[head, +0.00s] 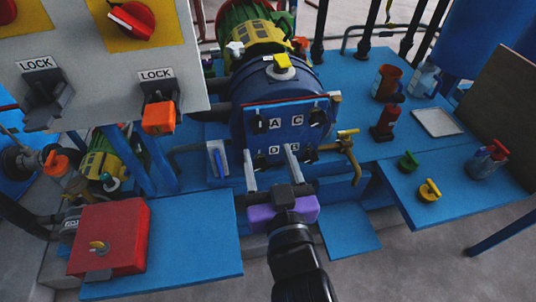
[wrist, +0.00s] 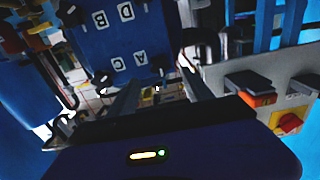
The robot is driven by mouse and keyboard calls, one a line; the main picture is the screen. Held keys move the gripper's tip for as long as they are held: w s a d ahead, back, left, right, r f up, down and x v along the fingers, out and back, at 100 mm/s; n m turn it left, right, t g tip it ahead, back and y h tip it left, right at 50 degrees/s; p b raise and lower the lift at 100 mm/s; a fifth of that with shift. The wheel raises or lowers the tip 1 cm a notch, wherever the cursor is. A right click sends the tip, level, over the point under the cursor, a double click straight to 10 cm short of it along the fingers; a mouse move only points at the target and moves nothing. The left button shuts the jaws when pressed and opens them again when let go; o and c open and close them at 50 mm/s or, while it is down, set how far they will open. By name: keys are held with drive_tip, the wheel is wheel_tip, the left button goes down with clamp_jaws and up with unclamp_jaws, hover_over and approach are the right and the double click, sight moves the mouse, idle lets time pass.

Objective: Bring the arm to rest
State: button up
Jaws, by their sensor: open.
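My gripper (head: 269,152) is open, with its two grey fingers spread and pointing at the blue door (head: 291,131) of the autoclave. The door carries the letters A, C, D and B, with a dark clamp beside each letter. In the wrist view my gripper (wrist: 160,82) also shows spread, with nothing between the fingers. The door (wrist: 122,40) appears upside down there, beyond the fingers. The purple gripper body hangs over the front edge of the blue bench. I cannot tell whether the fingertips touch the door or the lower clamps.
A lock panel (head: 95,62) with red knobs and an orange padlock (head: 158,117) stands at upper left. A red box (head: 110,236) sits lower left. A brass valve (head: 347,150) juts out right of the door. The right bench holds a green ring (head: 408,162), a yellow ring (head: 429,190) and a jar (head: 487,160).

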drive_tip(key=s+d+f+m+g+h, duration=0.1)
drive_tip(key=s+d+f+h, duration=0.15)
drive_tip(key=s+d, duration=0.7)
drive_tip(key=s+d+f+m+g+h, duration=0.1)
drive_tip(key=s+d+f, duration=0.4)
drive_tip(key=s, duration=0.7)
drive_tip(key=s+d+f+m+g+h, duration=0.1)
drive_tip(key=s+d+f+h, duration=0.15)
drive_tip(key=s+d, duration=0.7)
wheel_tip(320, 180, up, 14)
drive_tip(key=s+a+y+p, duration=0.1)
drive_tip(key=p, duration=1.3)
drive_tip(key=shift+a+r, duration=0.15)
drive_tip(key=shift+r, duration=0.1)
